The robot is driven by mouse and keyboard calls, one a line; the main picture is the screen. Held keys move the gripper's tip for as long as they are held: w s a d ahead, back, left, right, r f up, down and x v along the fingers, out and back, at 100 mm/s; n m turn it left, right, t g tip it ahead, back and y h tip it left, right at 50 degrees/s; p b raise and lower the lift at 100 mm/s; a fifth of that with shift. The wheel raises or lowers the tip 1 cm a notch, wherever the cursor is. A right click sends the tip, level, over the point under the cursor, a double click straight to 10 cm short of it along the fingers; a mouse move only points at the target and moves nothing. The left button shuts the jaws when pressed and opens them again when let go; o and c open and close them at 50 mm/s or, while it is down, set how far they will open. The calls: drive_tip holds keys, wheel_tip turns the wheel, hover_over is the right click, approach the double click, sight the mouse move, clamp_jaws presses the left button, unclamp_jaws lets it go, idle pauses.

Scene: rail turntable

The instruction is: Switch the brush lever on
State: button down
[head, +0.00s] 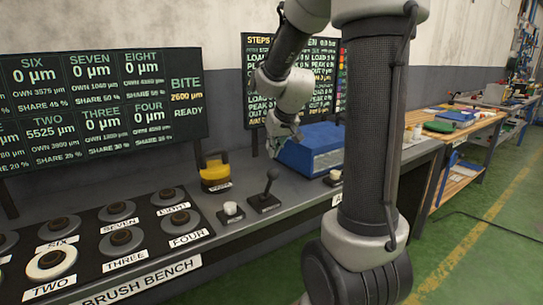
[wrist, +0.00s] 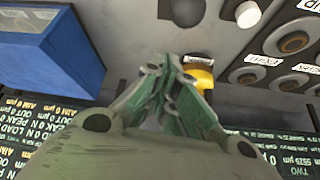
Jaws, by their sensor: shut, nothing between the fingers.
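The lever (head: 268,188) stands on the bench in the head view, a black stick with a dark round knob on a square base plate. The stick leans slightly to the right. The label at its base is too small to read. In the wrist view a dark plate, seemingly the lever's base (wrist: 182,10), shows at the top edge; the stick cannot be made out. My gripper (head: 273,150) is above the bench, behind and above the lever and apart from it. In the wrist view its green-grey fingers (wrist: 168,62) are shut and empty.
A yellow block with a black handle (head: 214,172) stands left of the lever. A white knob (head: 231,209) sits between them. A blue box (head: 311,149) is to the right. Round dials cover the bench's left, and display boards stand behind.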

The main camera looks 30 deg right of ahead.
drive_tip(key=s+r, duration=0.4)
drive_tip(key=s, duration=0.2)
drive_tip(key=shift+s+a+r, duration=0.2)
drive_tip(key=shift+s+r, duration=0.2)
